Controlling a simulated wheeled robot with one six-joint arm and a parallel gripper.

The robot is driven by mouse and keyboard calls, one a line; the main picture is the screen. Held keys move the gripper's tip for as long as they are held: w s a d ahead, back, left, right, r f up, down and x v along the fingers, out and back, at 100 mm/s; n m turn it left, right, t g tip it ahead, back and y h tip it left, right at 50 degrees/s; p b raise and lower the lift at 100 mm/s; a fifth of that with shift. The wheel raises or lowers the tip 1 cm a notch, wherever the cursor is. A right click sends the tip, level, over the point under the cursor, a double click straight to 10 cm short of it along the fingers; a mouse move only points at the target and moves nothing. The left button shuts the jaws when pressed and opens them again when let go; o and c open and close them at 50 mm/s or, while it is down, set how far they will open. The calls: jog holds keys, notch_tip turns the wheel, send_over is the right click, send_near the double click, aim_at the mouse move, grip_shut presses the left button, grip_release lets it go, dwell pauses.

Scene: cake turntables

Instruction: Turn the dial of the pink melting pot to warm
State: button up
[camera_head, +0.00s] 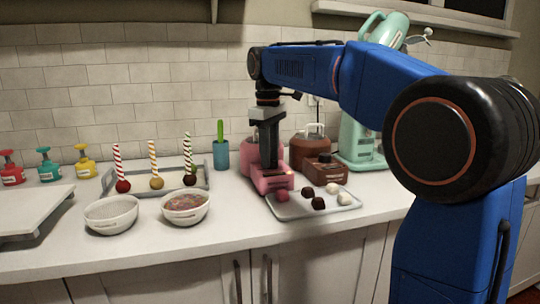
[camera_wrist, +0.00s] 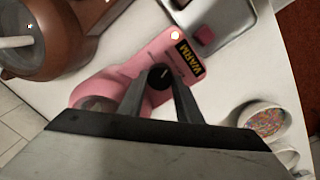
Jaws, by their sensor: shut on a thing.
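The pink melting pot (camera_head: 262,181) stands on the counter below my gripper (camera_head: 268,160), which points straight down and hides much of it in the head view. In the wrist view the pink pot (camera_wrist: 105,86) has a flat front base with a black and yellow WARM label (camera_wrist: 190,58) and a small pale light (camera_wrist: 175,36). Its round black dial (camera_wrist: 160,75) sits between the fingertips of my gripper (camera_wrist: 160,88), which is shut on it. A pale mark shows on the dial, but I cannot tell for sure which way it points.
A brown melting pot (camera_head: 308,151) stands close on the right, with a mint stand mixer (camera_head: 362,142) beyond it. A tray (camera_head: 298,213) with several chocolates lies directly in front. Two bowls (camera_head: 111,217) (camera_head: 186,209), a teal cup (camera_head: 221,155) and cake pops (camera_head: 156,183) are left.

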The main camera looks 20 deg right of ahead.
jog(key=shift+n, duration=0.6)
jog(key=o, duration=1)
jog(key=shift+o, duration=0.2)
jog(key=shift+r, duration=0.15)
notch_tip(320, 180, up, 17)
jog(key=shift+s+a, duration=0.35)
jog(key=shift+s, duration=0.1)
jog(key=shift+s, duration=0.1)
